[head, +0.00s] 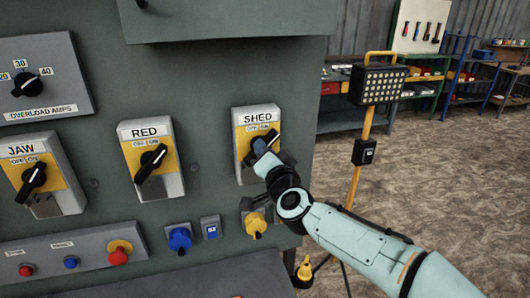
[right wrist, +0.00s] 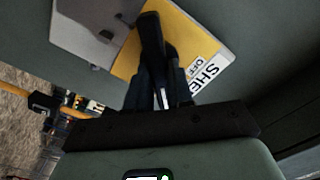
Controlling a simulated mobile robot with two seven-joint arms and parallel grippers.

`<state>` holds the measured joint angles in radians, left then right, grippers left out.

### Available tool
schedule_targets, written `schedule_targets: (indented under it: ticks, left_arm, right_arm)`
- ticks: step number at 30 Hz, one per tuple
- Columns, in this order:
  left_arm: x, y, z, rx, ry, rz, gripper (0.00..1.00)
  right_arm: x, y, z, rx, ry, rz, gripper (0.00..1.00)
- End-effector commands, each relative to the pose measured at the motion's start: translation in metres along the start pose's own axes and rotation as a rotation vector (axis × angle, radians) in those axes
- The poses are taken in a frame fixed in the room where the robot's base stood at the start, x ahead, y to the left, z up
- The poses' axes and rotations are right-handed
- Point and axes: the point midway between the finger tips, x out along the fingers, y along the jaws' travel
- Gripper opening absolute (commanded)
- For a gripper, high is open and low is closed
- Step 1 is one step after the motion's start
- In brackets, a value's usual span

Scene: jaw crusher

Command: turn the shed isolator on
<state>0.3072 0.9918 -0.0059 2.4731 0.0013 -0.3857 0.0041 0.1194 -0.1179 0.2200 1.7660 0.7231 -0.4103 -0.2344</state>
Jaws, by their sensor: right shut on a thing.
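The shed isolator (head: 244,122) is a grey box with a yellow plate and a black rotary handle, labelled SHED, at the right of the green panel in the head view. In the right wrist view the jaws (right wrist: 160,95) are shut on the black handle (right wrist: 152,38), in front of the yellow plate (right wrist: 185,45). The plate shows "OFF" and part of "SHED". The handle's exact setting is hard to tell. My left gripper is not in view.
The RED isolator (head: 150,158) and JAW isolator (head: 42,178) are to the left. Below are a blue socket (head: 180,238), a yellow plug (head: 256,223) and a red button (head: 119,254). A work lamp (head: 378,85) on a yellow stand is to the right, with open floor around it.

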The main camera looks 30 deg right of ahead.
Motion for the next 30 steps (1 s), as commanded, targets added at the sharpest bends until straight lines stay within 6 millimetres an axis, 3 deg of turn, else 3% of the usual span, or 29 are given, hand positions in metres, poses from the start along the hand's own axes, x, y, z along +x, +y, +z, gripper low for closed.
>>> schedule_targets:
  ticks: [11, 12, 14, 24, 30]
  left_arm:
    - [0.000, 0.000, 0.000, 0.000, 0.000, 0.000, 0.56]
    - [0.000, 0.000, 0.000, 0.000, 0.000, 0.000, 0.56]
    - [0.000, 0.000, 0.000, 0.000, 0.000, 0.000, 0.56]
    - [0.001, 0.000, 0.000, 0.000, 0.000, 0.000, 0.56]
    - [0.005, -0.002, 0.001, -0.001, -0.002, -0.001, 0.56]
  right_arm:
    - [0.000, 0.000, 0.000, 0.011, 0.000, 0.000, 0.00]
    - [0.000, 0.000, 0.000, 0.011, 0.000, 0.000, 0.31]
    - [0.000, 0.000, 0.000, 0.010, 0.000, 0.000, 0.47]
    - [-0.003, 0.000, 0.000, 0.007, 0.000, 0.000, 0.47]
    - [-0.031, 0.000, 0.000, 0.006, 0.001, -0.001, 0.47]
